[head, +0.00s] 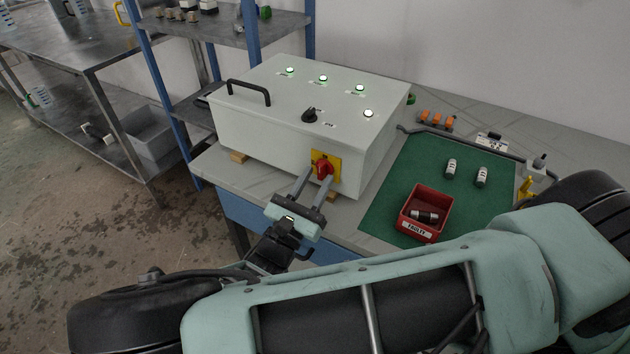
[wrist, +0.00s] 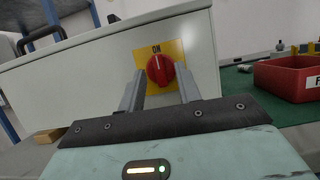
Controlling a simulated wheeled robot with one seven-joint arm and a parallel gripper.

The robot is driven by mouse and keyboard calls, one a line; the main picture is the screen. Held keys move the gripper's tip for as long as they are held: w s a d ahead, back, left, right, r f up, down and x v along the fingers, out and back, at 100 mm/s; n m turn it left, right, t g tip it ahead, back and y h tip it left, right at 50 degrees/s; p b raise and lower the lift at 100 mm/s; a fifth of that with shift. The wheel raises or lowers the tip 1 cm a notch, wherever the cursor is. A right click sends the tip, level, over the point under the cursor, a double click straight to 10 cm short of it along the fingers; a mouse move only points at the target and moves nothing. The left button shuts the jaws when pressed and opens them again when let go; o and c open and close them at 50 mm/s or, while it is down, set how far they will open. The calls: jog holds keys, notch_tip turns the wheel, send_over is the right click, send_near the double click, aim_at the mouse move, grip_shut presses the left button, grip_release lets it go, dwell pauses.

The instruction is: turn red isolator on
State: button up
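The red isolator (head: 322,168) is a rotary knob on a yellow plate on the front face of a pale grey control box (head: 290,95). In the wrist view the red isolator (wrist: 160,70) faces me, with its white mark pointing up at the word ON. My gripper (head: 318,182) is in front of the box's front face. In the wrist view my gripper (wrist: 161,80) has its two fingers apart, one on each side of the knob, with a small gap visible on both sides. I cannot tell exactly how deep the fingertips reach around the knob.
The box top has several lit green lamps, a black selector switch (head: 309,115) and a black handle (head: 248,92). A red bin (head: 425,212) holding a dark cylinder stands on a green mat (head: 385,205) to the right. Shelving (head: 215,35) stands behind left.

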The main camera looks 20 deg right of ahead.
jog(key=b+v, duration=0.4)
jog(key=v, duration=1.3)
jog(key=s+d+r+m+g+y+p, duration=0.1)
jog(key=s+d+r+m+g+y, duration=0.55)
jog(key=g, duration=0.75)
jog(key=s+r+m+y+p, duration=0.1)
jog(key=s+r+m+y, duration=0.2)
jog(key=r+m+y, duration=0.8)
jog(key=shift+s+d+r+t+y+p, duration=0.4)
jog(key=shift+r+y, duration=0.25)
jog(key=shift+r, duration=0.1)
